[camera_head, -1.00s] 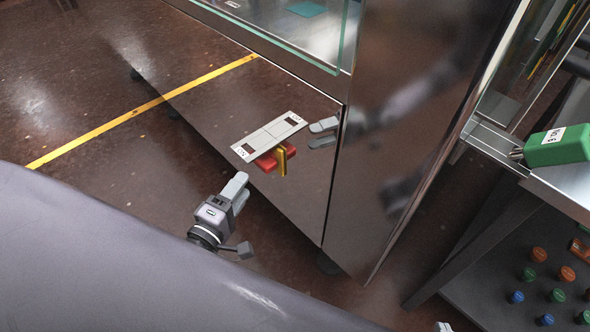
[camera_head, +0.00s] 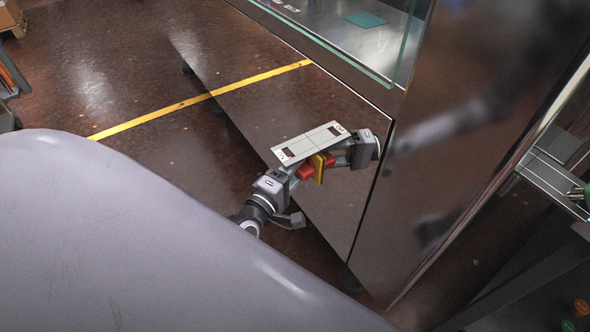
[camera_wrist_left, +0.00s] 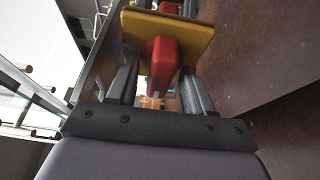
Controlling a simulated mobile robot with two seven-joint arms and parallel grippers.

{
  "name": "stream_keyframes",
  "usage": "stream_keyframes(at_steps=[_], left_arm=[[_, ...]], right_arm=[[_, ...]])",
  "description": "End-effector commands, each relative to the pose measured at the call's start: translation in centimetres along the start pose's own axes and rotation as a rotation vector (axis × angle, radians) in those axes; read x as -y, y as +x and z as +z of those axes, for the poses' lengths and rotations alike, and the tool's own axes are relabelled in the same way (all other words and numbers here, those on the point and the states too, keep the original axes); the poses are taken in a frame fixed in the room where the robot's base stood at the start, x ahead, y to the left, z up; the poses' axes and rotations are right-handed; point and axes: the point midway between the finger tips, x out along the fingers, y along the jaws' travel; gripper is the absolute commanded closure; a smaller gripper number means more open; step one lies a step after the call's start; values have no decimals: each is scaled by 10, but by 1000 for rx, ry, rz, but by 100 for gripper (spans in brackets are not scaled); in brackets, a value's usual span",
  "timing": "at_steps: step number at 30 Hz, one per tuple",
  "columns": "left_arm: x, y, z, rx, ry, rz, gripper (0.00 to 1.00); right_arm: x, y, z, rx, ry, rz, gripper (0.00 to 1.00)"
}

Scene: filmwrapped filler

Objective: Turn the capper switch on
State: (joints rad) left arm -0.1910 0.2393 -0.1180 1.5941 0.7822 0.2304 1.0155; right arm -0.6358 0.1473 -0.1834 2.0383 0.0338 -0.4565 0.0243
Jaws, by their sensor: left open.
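The capper switch (camera_head: 309,171) is a red handle with a yellow plate, on the shiny front panel of a cabinet. A pale label plate (camera_head: 312,144) with dark windows sits just above it; the end near my gripper seems to read ON. My left gripper (camera_head: 288,172) is open at the left side of the switch. In the left wrist view the red handle (camera_wrist_left: 161,62) shows between the two open fingers (camera_wrist_left: 160,88), in front of the yellow plate (camera_wrist_left: 168,33). Whether the fingers touch it, I cannot tell. My right gripper is not in view.
The cabinet's glossy panel (camera_head: 245,115) mirrors my left gripper. A glass-walled compartment (camera_head: 335,25) sits above it. A tall dark metal face (camera_head: 450,110) stands right of the switch. A yellow line (camera_head: 135,123) marks the floor, which is open at left.

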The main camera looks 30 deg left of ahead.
Motion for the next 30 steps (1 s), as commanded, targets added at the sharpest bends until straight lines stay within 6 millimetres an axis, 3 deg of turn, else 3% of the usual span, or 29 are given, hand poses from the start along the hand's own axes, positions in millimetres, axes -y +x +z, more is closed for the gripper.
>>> stream_keyframes(at_steps=[5, 9, 10, 20, 30], left_arm=[[0, 0, 0, 0, 0, 0, 52], [0, 0, 0, 0, 0, 0, 98], [0, 0, 0, 0, 0, 0, 100], [2, 0, 0, 0, 34, 13, 100], [5, 0, 0, 1, 236, 98, 100]], right_arm=[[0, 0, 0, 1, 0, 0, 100], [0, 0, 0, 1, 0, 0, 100], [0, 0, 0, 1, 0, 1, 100], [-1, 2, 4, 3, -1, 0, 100], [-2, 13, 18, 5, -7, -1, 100]])
